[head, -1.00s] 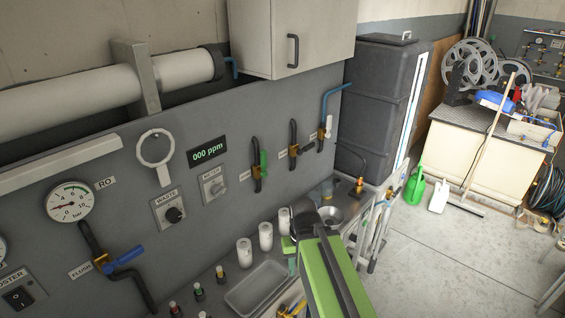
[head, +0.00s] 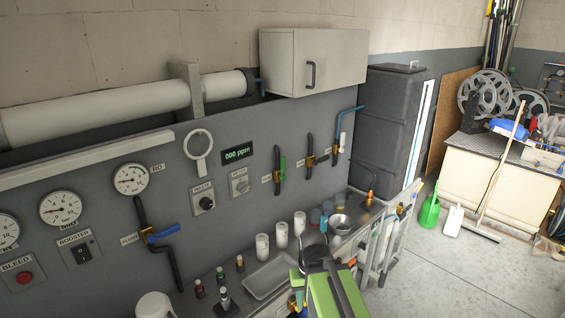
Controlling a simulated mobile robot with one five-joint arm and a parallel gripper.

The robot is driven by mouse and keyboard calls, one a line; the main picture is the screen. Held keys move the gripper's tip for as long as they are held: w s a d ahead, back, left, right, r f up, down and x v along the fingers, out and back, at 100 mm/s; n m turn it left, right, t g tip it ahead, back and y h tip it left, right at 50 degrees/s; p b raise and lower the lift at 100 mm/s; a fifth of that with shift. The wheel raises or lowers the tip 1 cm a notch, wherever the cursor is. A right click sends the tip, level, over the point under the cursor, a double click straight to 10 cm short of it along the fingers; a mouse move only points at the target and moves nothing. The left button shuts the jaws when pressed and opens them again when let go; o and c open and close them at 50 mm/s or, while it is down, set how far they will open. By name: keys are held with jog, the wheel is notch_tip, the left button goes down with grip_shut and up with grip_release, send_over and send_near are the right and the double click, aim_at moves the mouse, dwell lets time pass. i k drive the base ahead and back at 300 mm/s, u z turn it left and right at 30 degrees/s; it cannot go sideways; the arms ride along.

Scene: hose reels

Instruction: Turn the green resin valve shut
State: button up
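The green resin valve (head: 282,166) is on the grey wall panel, right of the ppm display. Its green lever stands about upright, alongside a dark vertical pipe with a brass body. My green arm comes up from the bottom edge, right of the middle. Its dark far end (head: 314,250) is in front of the bench, below and right of the valve and well apart from it. The fingertips cannot be made out, so its opening is hidden.
Two similar valves, one dark-handled (head: 322,158) and one white-handled (head: 342,141), are right of the green one. A blue-handled valve (head: 160,233) is at left. White cylinders (head: 281,235), a tray (head: 268,277) and a metal bowl (head: 340,224) crowd the bench below.

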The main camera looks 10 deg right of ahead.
aim_at(282, 178)
jog(key=u, duration=0.05)
jog(key=i, duration=0.9)
jog(key=z, duration=0.1)
